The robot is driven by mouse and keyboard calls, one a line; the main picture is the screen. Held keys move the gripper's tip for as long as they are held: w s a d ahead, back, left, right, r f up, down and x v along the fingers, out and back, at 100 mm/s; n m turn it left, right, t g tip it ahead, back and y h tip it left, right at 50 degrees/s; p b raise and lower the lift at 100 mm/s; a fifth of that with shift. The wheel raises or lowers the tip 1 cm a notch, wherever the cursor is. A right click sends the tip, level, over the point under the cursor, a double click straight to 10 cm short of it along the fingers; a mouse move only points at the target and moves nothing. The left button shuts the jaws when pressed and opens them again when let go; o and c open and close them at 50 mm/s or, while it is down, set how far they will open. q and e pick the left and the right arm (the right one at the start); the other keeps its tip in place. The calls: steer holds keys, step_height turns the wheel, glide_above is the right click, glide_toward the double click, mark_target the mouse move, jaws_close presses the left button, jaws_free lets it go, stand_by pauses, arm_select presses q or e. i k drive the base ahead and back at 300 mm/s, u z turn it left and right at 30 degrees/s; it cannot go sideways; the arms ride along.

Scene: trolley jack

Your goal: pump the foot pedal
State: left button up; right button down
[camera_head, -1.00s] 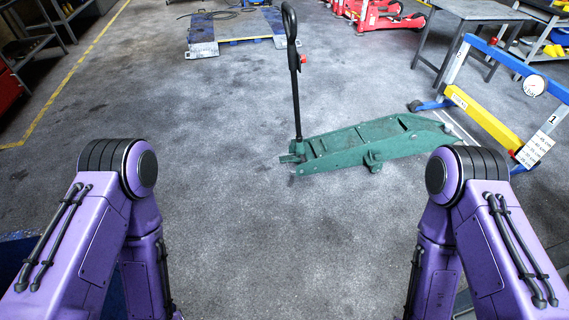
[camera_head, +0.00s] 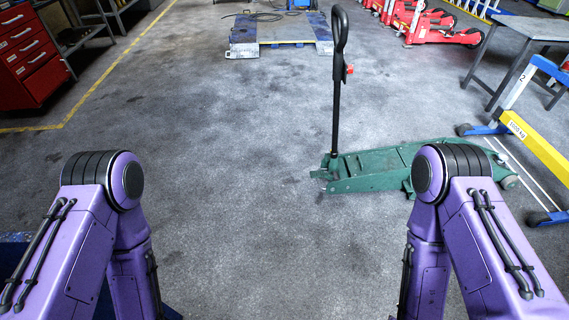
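A green trolley jack (camera_head: 372,171) lies low on the grey floor, right of centre, with its long body pointing right. Its black upright handle (camera_head: 337,95) rises from the left end and has a loop grip at the top and a red part on its right side. A small foot pedal (camera_head: 320,174) seems to stick out at the jack's left end, near the handle's foot. My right arm covers part of the jack's body. Both my arms show as purple links at the bottom, but neither gripper is in view.
A blue and yellow frame (camera_head: 537,146) stands right of the jack, with a grey table (camera_head: 525,35) behind it. A blue-grey platform (camera_head: 275,33) and red jacks (camera_head: 425,24) are at the back. A red drawer cabinet (camera_head: 33,60) stands at left. Floor left of the jack is clear.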

mark_target(314, 174)
steer(key=u, duration=0.45)
steer(key=i, duration=1.1)
steer(key=z, duration=0.35)
steer(key=i, duration=1.25)
steer(key=z, duration=0.7)
